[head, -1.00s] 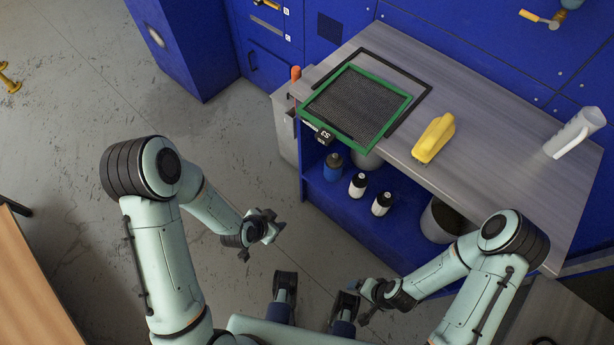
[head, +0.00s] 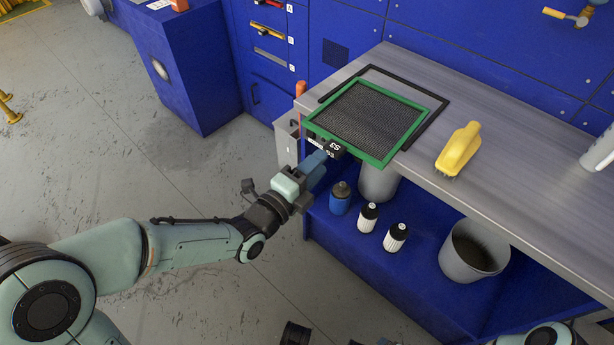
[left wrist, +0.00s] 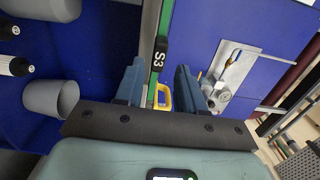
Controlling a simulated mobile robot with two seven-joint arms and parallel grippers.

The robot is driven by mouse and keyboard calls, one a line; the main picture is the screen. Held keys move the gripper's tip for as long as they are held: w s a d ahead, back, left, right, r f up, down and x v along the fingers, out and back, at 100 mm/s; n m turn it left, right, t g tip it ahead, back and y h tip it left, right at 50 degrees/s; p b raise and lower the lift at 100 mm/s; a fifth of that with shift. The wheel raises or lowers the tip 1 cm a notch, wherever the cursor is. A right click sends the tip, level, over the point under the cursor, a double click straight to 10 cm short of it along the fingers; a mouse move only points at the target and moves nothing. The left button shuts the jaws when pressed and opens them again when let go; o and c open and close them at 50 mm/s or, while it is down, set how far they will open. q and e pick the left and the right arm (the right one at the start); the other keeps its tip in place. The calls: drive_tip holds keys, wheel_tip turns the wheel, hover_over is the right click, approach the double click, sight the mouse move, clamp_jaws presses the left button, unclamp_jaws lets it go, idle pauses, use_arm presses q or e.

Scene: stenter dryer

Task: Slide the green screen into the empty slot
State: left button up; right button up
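The green screen (head: 413,135), a green frame with dark mesh, lies flat on the grey bench. Its black handle tab marked S3 (head: 333,147) sticks out past the bench's front edge. My left gripper (head: 316,168) is at the tab, its fingers open on either side of its line. In the left wrist view the tab (left wrist: 158,60) shows between and beyond the open fingers; contact cannot be told. The cabinet at the back has a narrow grey slot (head: 270,58) below the red and yellow handles, with no handle visible in it. My right gripper is out of view.
A black outline (head: 432,92) surrounds part of the screen. A yellow brush (head: 459,149) and a white jug (head: 600,150) are on the bench. Bottles (head: 368,216) and a grey bucket (head: 470,250) stand on the shelf below.

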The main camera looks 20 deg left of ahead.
sight(335, 147)
use_arm(q)
drive_tip(key=shift+x, duration=3.4)
clamp_jaws()
drive_tip(key=shift+r, duration=0.25)
drive_tip(key=shift+r+p, duration=0.7)
drive_tip(key=shift+r, duration=0.6)
